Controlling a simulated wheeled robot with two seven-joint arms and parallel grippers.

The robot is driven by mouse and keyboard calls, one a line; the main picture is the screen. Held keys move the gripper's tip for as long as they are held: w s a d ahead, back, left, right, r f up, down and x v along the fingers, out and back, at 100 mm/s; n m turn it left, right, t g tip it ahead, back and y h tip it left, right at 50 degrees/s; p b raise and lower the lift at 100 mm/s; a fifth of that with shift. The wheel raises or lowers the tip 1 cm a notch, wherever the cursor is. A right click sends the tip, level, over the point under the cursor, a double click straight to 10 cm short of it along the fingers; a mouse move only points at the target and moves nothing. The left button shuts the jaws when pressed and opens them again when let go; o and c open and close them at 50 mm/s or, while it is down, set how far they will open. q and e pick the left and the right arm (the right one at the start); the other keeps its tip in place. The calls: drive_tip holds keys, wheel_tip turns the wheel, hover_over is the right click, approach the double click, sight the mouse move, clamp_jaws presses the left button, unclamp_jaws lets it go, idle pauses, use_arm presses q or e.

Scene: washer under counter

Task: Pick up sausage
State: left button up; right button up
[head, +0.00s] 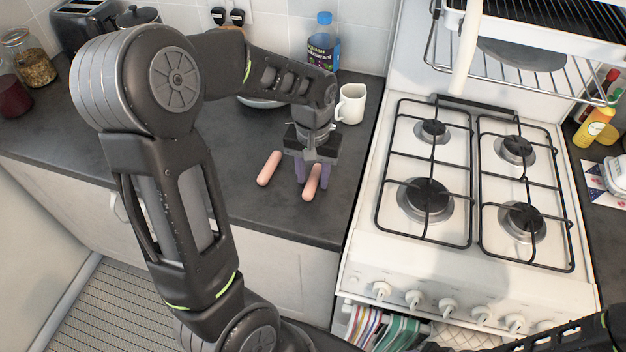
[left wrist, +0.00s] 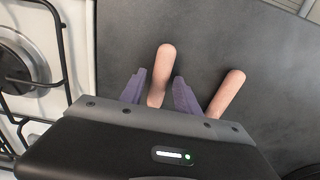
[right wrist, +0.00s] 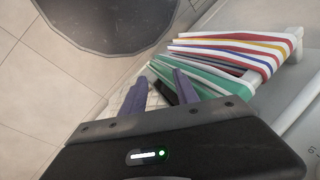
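Two pink sausages lie on the dark counter. One sausage (head: 312,183) is by my left gripper (head: 314,178); the other sausage (head: 269,168) lies a little to the left, clear of the fingers. In the left wrist view, the near sausage (left wrist: 161,75) lies between the two purple fingers of my left gripper (left wrist: 159,82), with a gap on at least one side. The other sausage (left wrist: 228,94) lies outside, to the right. The left gripper is open. My right gripper (right wrist: 167,82) is open and empty, low by the striped towels (right wrist: 225,55).
A white gas stove (head: 360,262) stands right of the counter. A white mug (head: 351,104), a blue-capped bottle (head: 323,42) and a plate (head: 262,102) stand behind the sausages. Counter (head: 245,205) in front of the sausages is clear.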

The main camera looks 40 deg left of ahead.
sight(313, 178)
use_arm(q)
clamp_jaws()
drive_tip(key=shift+r, duration=0.1)
idle(0.4)
wheel_tip(313, 178, up, 10)
drive_tip(key=b, duration=0.1)
idle(0.4)
idle(0.4)
